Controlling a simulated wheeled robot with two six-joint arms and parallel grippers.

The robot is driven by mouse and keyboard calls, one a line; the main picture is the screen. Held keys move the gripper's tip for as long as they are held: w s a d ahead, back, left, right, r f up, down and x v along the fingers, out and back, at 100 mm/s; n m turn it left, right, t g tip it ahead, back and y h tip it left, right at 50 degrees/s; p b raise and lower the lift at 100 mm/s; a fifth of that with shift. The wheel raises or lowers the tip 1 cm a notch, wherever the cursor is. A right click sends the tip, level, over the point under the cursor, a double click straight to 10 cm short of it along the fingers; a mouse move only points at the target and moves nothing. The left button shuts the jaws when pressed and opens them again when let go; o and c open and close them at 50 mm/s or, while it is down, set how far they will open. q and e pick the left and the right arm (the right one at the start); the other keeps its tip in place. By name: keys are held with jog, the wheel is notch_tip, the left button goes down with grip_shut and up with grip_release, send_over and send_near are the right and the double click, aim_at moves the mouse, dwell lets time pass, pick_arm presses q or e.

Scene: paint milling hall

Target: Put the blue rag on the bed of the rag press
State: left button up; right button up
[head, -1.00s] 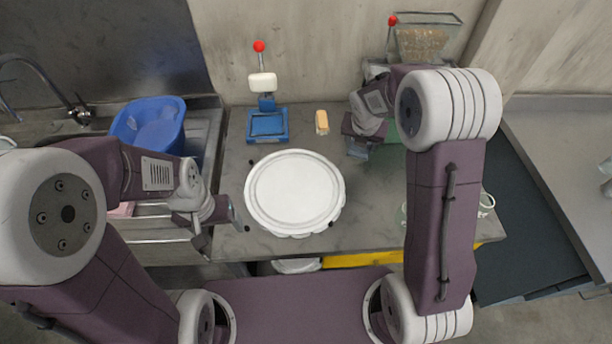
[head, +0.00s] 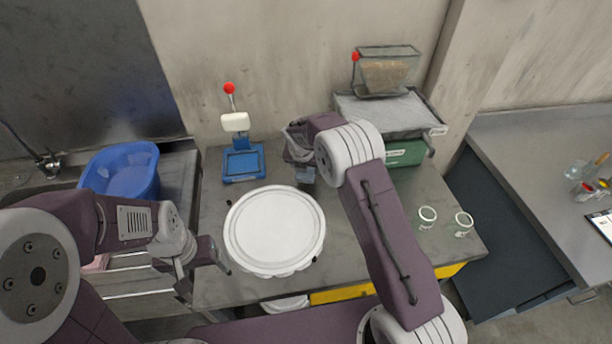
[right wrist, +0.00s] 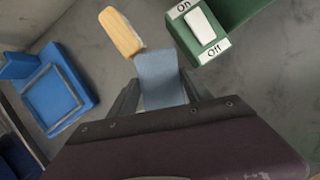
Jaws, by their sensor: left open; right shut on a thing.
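The rag press stands at the back left of the worktable, with a blue base and bed (head: 243,163), a white block above it and a red-knobbed lever. Its blue bed also shows at the left in the right wrist view (right wrist: 52,97). My right gripper (head: 305,176) is to the right of the press, above the table. It is shut on the grey-blue rag (right wrist: 160,79), which shows between its fingers in the right wrist view, apart from the bed. My left gripper (head: 204,272) is open and empty at the table's left front edge.
A large round white lid (head: 274,230) lies in front of the press. A yellowish block (right wrist: 121,32) lies near the held rag. A green machine with an On/Off switch (right wrist: 202,25) stands to the right. Two glass jars (head: 427,216) and a blue tub (head: 121,172) flank the table's middle.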

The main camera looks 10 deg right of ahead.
aim_at(307, 176)
notch_tip(307, 176, down, 4)
jog(key=shift+w+d+f, duration=0.1)
jog(key=shift+w, duration=0.05)
jog(key=o, duration=1.2)
jog(key=shift+f, duration=0.1)
